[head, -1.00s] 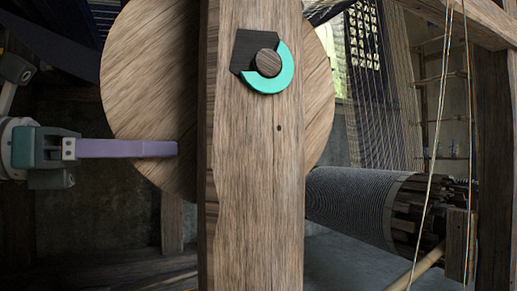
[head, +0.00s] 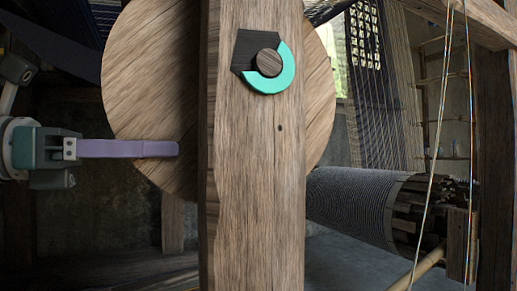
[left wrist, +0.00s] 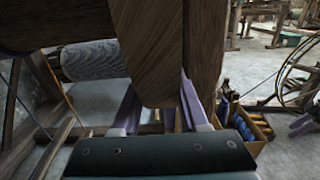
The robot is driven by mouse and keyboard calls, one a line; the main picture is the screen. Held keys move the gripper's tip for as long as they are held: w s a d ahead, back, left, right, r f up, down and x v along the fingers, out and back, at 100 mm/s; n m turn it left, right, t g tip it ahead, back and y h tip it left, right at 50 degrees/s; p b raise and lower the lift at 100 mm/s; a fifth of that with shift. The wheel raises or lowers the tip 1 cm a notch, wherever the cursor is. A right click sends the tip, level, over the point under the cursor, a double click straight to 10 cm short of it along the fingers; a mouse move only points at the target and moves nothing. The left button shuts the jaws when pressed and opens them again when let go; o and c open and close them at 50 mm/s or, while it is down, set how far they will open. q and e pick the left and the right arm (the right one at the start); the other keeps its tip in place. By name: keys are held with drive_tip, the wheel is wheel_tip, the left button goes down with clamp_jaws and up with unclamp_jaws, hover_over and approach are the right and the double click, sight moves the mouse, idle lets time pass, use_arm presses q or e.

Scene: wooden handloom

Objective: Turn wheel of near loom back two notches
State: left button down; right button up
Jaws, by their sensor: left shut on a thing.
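The wheel (head: 150,75) of the near loom is a large, flat disc of light wood in the head view. An upright wooden post (head: 255,190) hides its middle. My left gripper (head: 178,149) reaches in from the left, its purple finger lying across the wheel's lower left part. In the left wrist view the wheel (left wrist: 152,50) comes down between the two purple fingers, and the gripper (left wrist: 160,98) is shut on it. A teal arc (head: 281,80) with a round wooden axle end (head: 268,62) and a dark block sits on the post.
A roll of dark striped cloth (head: 350,203) lies right of the post, with warp threads (head: 385,100) above it. Light cords hang at the right. The left wrist view shows a box (left wrist: 258,128) with blue and yellow items on the floor.

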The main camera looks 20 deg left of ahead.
use_arm(q)
drive_tip(key=shift+f, duration=0.1)
drive_tip(key=shift+w+d+f+t+b, duration=0.25)
drive_tip(key=shift+f+b, duration=0.35)
drive_tip(key=shift+b, duration=0.65)
drive_tip(key=shift+w+d+t+h+b, duration=0.15)
drive_tip(key=shift+t+h+b, duration=0.1)
drive_tip(key=shift+h+b, duration=0.15)
drive_tip(key=shift+r, duration=0.1)
drive_tip(key=shift+c, duration=2.1)
unclamp_jaws()
